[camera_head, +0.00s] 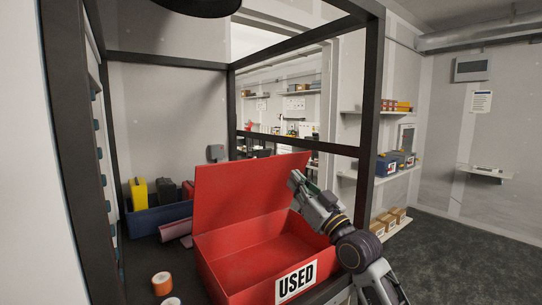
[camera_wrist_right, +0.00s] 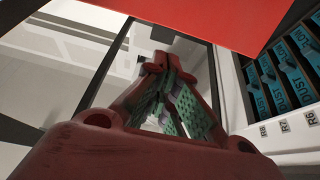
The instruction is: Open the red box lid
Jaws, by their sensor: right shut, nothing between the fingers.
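The red box (camera_head: 326,262) sits on the bench with a white "USED" label on its near side. Its red lid (camera_head: 240,190) stands raised, roughly upright at the back, and the inside of the box shows empty. My right gripper (camera_head: 297,180) is at the right edge of the lid, above the box; whether it touches the lid I cannot tell. In the right wrist view my right gripper (camera_wrist_right: 162,68) has its fingers together with nothing between them, and the red lid (camera_wrist_right: 220,20) crosses the top. My left gripper is not in view.
A blue bin (camera_head: 155,218) with yellow, black and red items stands behind left. Tape rolls (camera_head: 162,284) lie at the front left. A dark frame post (camera_head: 370,120) rises to the right of the gripper.

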